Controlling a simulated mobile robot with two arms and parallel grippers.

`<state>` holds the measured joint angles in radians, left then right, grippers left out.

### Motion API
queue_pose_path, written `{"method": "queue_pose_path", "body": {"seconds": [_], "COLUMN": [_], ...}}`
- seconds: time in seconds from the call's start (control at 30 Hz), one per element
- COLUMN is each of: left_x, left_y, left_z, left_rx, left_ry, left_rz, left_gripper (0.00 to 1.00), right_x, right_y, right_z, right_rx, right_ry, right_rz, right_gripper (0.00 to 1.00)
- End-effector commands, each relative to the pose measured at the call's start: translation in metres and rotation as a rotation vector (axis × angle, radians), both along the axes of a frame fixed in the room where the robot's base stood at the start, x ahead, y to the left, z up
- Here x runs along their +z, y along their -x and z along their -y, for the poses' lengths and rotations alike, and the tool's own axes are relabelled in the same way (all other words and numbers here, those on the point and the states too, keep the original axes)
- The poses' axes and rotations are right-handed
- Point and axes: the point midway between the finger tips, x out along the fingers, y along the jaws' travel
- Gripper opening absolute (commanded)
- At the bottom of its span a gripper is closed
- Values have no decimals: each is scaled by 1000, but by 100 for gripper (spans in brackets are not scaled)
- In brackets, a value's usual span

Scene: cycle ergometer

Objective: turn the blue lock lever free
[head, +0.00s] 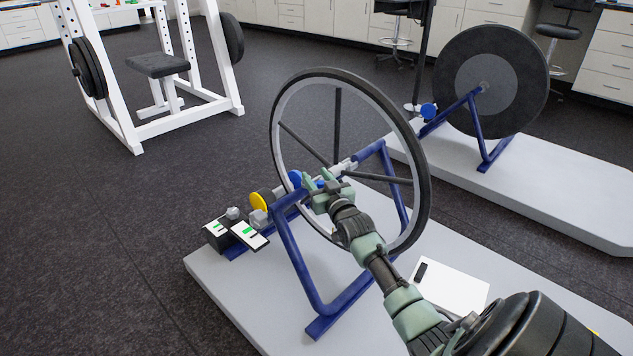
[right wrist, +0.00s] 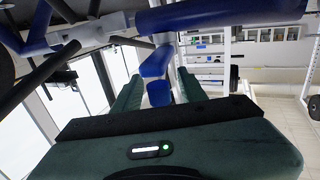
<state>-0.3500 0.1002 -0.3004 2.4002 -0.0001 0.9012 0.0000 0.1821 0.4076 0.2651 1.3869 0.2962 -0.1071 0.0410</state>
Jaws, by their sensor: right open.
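The blue lock lever (right wrist: 156,62) shows in the right wrist view as a short blue piece between my green fingers, below the blue frame tube. In the head view a bit of blue (head: 321,183) shows at my right gripper, mostly covered by it. My right gripper (head: 317,190) is at the wheel hub, beside the blue stand. Its fingers (right wrist: 158,80) are open, one on either side of the lever, with visible gaps. I cannot tell whether either finger touches it. My left gripper is not in view.
The spoked wheel (head: 424,190) stands close around my right gripper, on a blue stand (head: 290,252) over a grey platform (head: 230,285). A yellow disc (head: 258,202), a blue disc (head: 295,178) and small display boxes (head: 248,234) are to the left. A second ergometer (head: 490,80) stands behind.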

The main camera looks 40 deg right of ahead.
Motion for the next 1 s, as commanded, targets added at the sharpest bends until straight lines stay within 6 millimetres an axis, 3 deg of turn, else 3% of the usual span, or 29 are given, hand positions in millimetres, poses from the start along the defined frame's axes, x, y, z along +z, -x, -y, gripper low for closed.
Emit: {"method": "queue_pose_path", "body": {"seconds": [0.23,0.4,1.0], "left_x": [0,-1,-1], "left_y": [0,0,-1], "left_z": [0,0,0], "left_rx": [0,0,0], "left_ry": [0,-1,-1], "left_rz": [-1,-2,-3], "left_gripper": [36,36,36], "right_x": [0,0,0], "right_y": [-1,-1,-1], "right_z": [0,0,0], "right_rx": [0,0,0], "right_ry": [0,0,0], "right_rz": [0,0,-1], "right_gripper": [41,0,0]}}
